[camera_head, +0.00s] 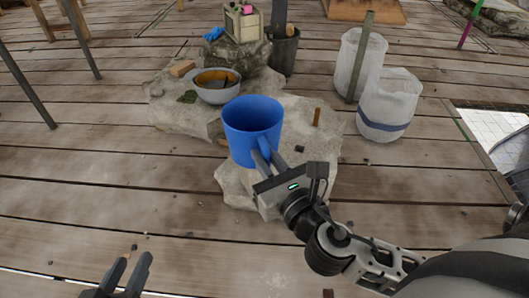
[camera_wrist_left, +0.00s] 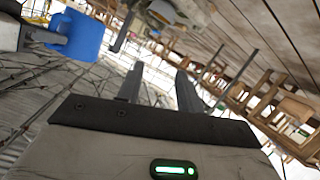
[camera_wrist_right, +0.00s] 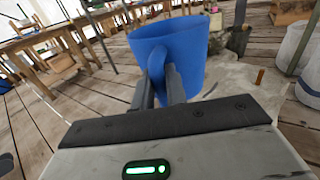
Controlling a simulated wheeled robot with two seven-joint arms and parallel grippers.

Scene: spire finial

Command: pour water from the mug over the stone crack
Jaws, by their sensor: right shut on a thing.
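The blue mug (camera_head: 252,122) is upright in the head view, in front of or above the pale stone (camera_head: 190,115); I cannot tell whether it touches the stone. My right gripper (camera_head: 268,160) is shut on the mug's handle, and the mug fills the upper middle of the right wrist view (camera_wrist_right: 170,50). The mug's contents are not visible. No crack can be made out on the stone. My left gripper (camera_head: 125,272) is low at the left of the head view, open and empty, with its fingers apart in the left wrist view (camera_wrist_left: 160,85).
A grey bowl (camera_head: 218,95) with a brown-orange inside sits on the stone behind the mug. A dark bucket (camera_head: 284,52) and white sacks (camera_head: 388,105) stand behind and to the right. A beige box (camera_head: 243,22) stands at the back. Plank floor at left is mostly clear.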

